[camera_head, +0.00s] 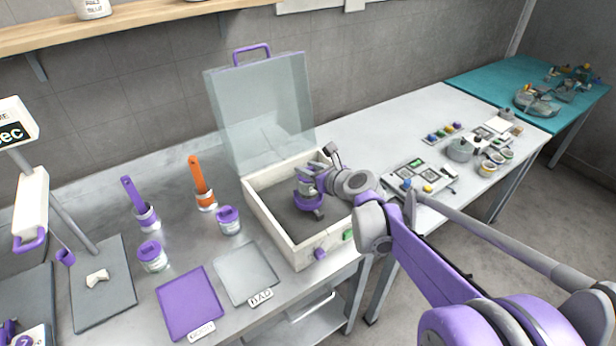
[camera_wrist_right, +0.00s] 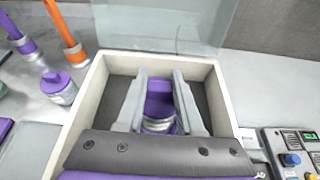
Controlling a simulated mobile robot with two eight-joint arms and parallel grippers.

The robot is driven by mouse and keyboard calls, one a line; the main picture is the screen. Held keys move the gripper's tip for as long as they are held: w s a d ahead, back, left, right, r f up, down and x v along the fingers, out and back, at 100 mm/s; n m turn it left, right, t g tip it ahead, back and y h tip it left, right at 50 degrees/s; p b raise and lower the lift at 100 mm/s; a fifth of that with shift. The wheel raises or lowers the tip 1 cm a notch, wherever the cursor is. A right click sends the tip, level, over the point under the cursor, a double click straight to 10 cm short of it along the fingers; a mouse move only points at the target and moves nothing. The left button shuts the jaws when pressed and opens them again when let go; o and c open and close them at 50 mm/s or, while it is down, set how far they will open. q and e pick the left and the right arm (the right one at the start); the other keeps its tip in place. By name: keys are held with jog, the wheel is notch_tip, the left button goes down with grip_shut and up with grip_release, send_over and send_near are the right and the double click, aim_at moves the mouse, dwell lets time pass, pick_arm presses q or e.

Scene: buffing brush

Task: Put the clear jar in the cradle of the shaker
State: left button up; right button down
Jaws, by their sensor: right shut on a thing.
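The shaker is a pale open-topped box (camera_head: 272,232) with a dark floor, and its clear lid (camera_head: 262,110) stands raised behind it. The purple cradle (camera_head: 308,204) is inside the box, partly hidden by my right gripper (camera_head: 312,178). In the right wrist view, my right gripper (camera_wrist_right: 160,78) reaches down into the box with its fingers shut on the clear jar with a purple lid (camera_wrist_right: 158,92). Purple shows below the jar, in line with the cradle. I cannot tell whether the jar is fully seated. My left gripper is not in view.
Left of the shaker stand two purple-lidded jars (camera_head: 152,257), a purple-handled brush pot (camera_head: 147,215) and an orange-handled one (camera_head: 204,198). A purple tray (camera_head: 190,302) and a grey tray (camera_head: 246,272) lie in front. A control panel (camera_head: 420,178) is at right.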

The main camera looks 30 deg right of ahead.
jog(key=shift+f, duration=1.25)
jog(key=shift+f, duration=0.1)
jog(key=c, duration=1)
grip_release()
jog(key=shift+f, duration=0.15)
jog(key=o, duration=0.5)
jog(key=shift+c, duration=0.2)
jog(key=shift+r, duration=0.3)
jog(key=v, duration=1.2)
jog(key=shift+f, duration=0.1)
